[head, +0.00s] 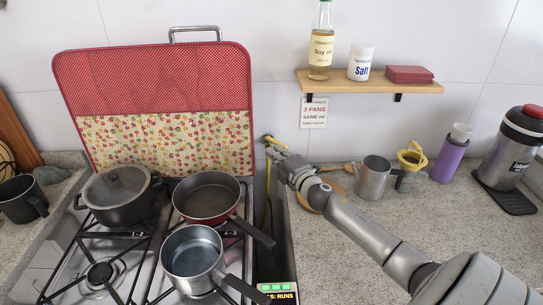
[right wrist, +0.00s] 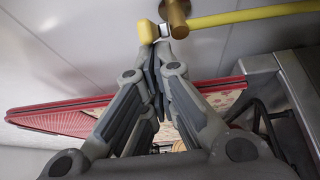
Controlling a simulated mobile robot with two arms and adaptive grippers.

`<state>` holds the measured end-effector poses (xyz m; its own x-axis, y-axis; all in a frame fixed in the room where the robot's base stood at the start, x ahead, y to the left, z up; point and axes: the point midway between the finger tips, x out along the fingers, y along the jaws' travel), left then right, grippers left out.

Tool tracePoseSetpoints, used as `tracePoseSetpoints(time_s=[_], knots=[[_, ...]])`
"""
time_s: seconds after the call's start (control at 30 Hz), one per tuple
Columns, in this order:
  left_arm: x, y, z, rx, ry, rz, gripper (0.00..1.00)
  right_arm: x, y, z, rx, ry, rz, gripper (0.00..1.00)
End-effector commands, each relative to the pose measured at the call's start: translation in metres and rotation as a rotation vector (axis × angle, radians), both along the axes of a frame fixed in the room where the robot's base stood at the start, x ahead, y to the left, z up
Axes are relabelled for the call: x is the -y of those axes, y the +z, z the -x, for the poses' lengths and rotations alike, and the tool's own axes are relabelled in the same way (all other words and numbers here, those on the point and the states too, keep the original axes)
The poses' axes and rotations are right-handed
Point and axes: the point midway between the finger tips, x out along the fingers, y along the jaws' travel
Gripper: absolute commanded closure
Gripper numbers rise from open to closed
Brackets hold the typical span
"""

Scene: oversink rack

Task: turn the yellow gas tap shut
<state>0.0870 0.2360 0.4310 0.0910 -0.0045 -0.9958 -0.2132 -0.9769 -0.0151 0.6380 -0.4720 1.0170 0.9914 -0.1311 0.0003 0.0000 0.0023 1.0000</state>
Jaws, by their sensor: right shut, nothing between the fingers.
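The yellow gas tap (head: 272,140) is on the wall just right of the red splash cover. In the right wrist view its yellow handle (right wrist: 148,32) sits left of a brass fitting (right wrist: 176,14). My right gripper (head: 278,154) is at the tap, with its fingers shut and empty. In the right wrist view the closed fingertips (right wrist: 157,55) are right beside the handle; I cannot tell whether they touch it. In the head view the gripper partly hides the tap. My left gripper is not in view.
A yellow hose (right wrist: 250,15) runs from the fitting. The red cover (head: 150,80) stands behind the stove with a lidded pot (head: 115,195) and two pans. A shelf (head: 370,84) with bottles is above right. A metal mug (head: 372,178) and other vessels stand on the right counter.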

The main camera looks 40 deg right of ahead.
Motion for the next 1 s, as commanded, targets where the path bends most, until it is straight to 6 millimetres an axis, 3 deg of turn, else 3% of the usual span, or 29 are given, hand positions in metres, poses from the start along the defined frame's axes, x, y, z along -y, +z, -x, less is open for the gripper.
tracePoseSetpoints(time_s=[0.4,1.0], knots=[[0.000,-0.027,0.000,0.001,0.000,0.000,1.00,0.021,-0.003,0.004,-0.002,0.309,0.002,1.00],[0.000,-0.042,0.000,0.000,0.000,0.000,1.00,0.048,-0.002,0.002,-0.002,0.305,-0.001,1.00]])
